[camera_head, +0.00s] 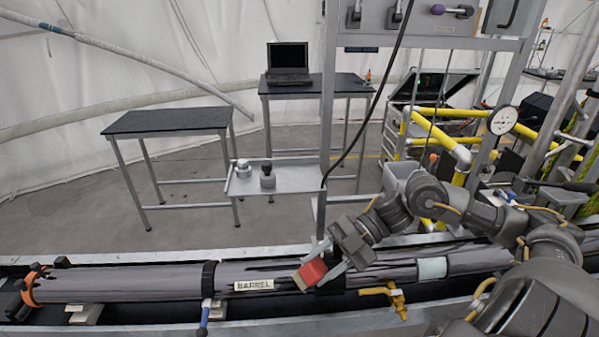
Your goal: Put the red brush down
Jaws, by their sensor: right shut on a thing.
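The red brush (313,271) shows as a small red block at the barrel's near side. My right gripper (318,266) is shut on it, with its fingers on either side of the block. The brush is in front of or against the grey barrel (120,284); I cannot tell whether it touches it. Any bristles are hidden. My right arm reaches in from the lower right. My left gripper is not in view.
The barrel lies along a trough with a "BARREL" label (254,285), an orange clamp (31,286) and a yellow valve (393,296). A small grey tray (300,176) holds two small items behind it. A bare dark table (168,121) stands at left. Yellow railings (405,135) stand at right.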

